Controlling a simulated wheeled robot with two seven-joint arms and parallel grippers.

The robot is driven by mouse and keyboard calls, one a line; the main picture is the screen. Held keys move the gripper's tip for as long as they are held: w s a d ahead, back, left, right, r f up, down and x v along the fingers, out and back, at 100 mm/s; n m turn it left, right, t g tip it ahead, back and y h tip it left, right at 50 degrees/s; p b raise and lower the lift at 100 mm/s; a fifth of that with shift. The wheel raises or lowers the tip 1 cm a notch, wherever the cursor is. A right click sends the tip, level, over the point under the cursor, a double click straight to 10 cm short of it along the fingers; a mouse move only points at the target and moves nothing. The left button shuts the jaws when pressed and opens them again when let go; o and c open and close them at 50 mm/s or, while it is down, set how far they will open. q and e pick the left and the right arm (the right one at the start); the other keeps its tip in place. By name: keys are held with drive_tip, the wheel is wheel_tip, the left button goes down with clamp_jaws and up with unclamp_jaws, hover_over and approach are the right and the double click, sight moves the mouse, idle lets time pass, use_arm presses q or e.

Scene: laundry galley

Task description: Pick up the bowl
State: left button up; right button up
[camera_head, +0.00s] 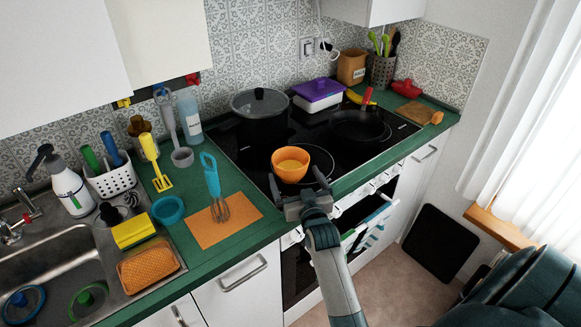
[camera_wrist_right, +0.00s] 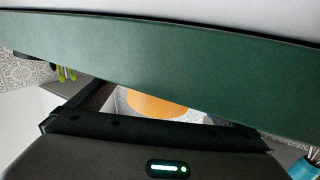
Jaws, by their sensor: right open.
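An orange bowl (camera_head: 290,165) stands upright on the front of the black cooktop. My right gripper (camera_head: 298,184) is just in front of it at the counter's front edge, its two fingers spread and pointing at the bowl. I cannot tell whether a fingertip touches the bowl's side. In the right wrist view the orange bowl (camera_wrist_right: 155,106) shows partly in the gap of the gripper, and the rest of it is hidden. A smaller teal bowl (camera_head: 168,210) stands on the green counter to the left. My left gripper is not in view.
A black pot (camera_head: 260,118) and a frying pan (camera_head: 360,128) stand behind on the cooktop (camera_head: 330,150). A whisk (camera_head: 217,195) is on an orange board (camera_head: 240,222) to the left. The oven front (camera_head: 300,270) lies below my right gripper.

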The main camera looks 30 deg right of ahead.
sight(288, 163)
drive_tip(key=shift+p+x, duration=0.7)
drive_tip(key=shift+x, duration=1.45)
drive_tip(key=shift+a, duration=0.15)
drive_tip(key=c, duration=1.2)
